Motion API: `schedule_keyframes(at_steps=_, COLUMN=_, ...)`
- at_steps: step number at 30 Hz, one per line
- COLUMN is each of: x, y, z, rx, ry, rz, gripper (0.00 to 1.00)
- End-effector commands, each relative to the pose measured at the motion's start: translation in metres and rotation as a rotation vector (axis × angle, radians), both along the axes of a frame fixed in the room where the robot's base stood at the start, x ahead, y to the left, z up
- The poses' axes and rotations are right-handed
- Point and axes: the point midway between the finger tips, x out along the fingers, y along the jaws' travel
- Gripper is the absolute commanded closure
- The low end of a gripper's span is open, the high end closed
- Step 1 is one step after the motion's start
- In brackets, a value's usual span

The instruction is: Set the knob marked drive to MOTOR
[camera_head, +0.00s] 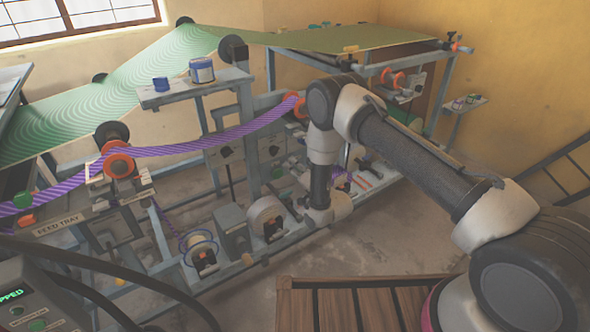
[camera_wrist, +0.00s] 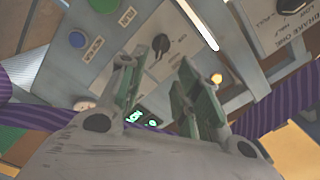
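In the wrist view my gripper (camera_wrist: 158,62) is open, with its two green-padded fingers apart and nothing between them. A black knob (camera_wrist: 160,43) on a grey panel shows beyond the fingertips, close to the left one in the picture; contact cannot be told. Its markings are too small to read, so I cannot tell if it is the drive knob. A second black knob (camera_wrist: 291,5) sits at the top right on a plate that seems to read BRAKE ONE. In the head view my arm covers part of the machine, and my fingers cannot be made out.
A purple striped web (camera_head: 215,143) crosses the machine. A wooden slatted surface (camera_head: 355,308) stands in front. Bare floor (camera_head: 375,240) lies between.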

Motion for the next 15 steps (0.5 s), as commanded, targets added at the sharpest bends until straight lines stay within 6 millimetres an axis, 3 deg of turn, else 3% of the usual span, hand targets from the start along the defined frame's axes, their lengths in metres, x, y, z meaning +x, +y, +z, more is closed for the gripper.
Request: schedule_keyframes(at_steps=15, x=-0.0053, y=-0.0036, z=0.0004, rx=0.0, ry=-0.002, rz=0.0, gripper=0.67)
